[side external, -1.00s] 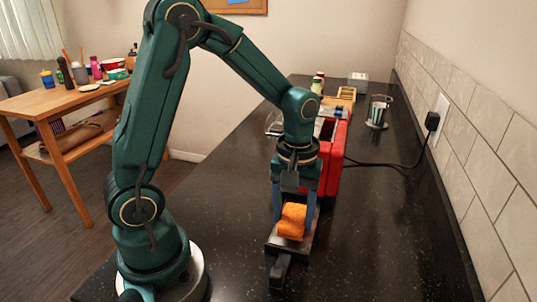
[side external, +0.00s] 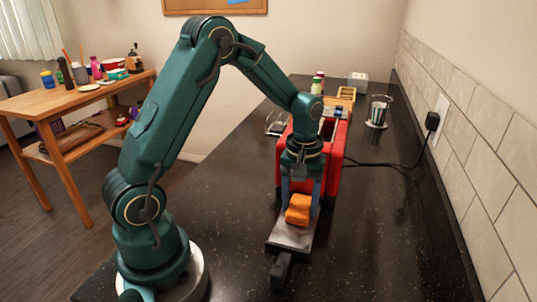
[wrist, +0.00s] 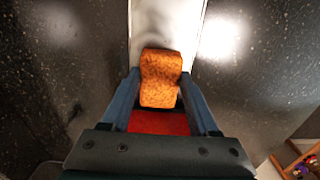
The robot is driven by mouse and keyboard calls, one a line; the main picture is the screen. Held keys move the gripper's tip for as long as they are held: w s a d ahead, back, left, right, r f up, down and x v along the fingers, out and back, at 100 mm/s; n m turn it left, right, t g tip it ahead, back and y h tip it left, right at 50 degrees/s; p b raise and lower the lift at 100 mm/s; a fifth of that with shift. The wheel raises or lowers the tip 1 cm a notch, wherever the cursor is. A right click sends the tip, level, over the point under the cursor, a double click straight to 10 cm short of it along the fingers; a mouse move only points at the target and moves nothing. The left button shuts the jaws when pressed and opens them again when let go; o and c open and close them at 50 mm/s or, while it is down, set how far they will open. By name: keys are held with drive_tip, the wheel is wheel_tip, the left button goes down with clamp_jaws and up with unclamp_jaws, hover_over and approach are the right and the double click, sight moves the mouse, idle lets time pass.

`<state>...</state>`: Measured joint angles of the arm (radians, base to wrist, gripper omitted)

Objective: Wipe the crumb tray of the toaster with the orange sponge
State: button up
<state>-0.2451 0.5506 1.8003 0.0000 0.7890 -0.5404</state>
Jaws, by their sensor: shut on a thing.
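The orange sponge (side external: 299,209) is between the two fingers of my gripper (side external: 301,200), which is shut on it. In the wrist view the sponge (wrist: 160,78) shows between the blue fingers of my gripper (wrist: 160,100). The crumb tray (side external: 289,237) is a flat grey tray with a dark handle (side external: 280,268) at its near end, drawn out from the toaster. The sponge is over the tray's far part, close to the toaster; whether it touches the surface is hard to tell. The red toaster (side external: 334,165) stands behind my gripper and is partly hidden by it.
A black cord (side external: 390,163) runs from the toaster to a wall plug (side external: 432,121). A metal cup (side external: 378,109) stands behind the toaster at right. A wire rack (side external: 277,123) lies at its left. The dark counter (side external: 370,235) is clear right of the tray.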

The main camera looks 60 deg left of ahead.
drive_tip(key=s+d, duration=0.4)
drive_tip(key=shift+s+d, duration=0.3)
wheel_tip(320, 180, up, 8)
idle(0.6)
idle(0.5)
